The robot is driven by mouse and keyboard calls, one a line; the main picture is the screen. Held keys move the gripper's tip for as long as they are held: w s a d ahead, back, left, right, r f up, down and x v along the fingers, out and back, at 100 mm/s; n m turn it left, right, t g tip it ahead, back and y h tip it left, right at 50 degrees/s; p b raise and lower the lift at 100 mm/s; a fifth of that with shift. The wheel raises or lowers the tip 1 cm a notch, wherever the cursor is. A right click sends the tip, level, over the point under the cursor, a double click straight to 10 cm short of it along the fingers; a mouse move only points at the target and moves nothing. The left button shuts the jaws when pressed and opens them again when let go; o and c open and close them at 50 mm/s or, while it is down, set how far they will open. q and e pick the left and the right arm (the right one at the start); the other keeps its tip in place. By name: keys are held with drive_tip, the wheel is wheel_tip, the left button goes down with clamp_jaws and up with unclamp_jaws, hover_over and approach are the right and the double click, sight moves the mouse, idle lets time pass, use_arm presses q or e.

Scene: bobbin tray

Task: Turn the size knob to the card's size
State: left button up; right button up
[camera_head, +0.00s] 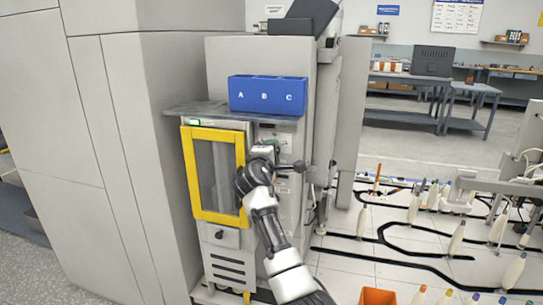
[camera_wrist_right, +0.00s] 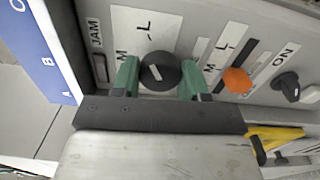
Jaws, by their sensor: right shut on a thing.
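The black round knob (camera_wrist_right: 168,72) sits on the grey panel in the right wrist view, with a short white mark on its face. My right gripper (camera_wrist_right: 160,80) is shut on this knob, one green fingertip on each side. In the head view my right gripper (camera_head: 264,156) is at the machine's front panel, right of the yellow-framed door, and the arm hides the knob. I cannot tell which thing is the size card. My left gripper is not in view.
An orange knob (camera_wrist_right: 237,80) and a dark knob (camera_wrist_right: 287,87) by an ON label are nearby on the panel. The yellow-framed door (camera_head: 187,170) is close left of my arm. A blue A-B-C bin (camera_head: 268,104) stands above.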

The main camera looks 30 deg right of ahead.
drive_tip(key=shift+f, duration=0.15)
idle(0.3)
drive_tip(key=o, duration=0.9)
drive_tip(key=shift+o, duration=0.2)
drive_tip(key=v, duration=1.1)
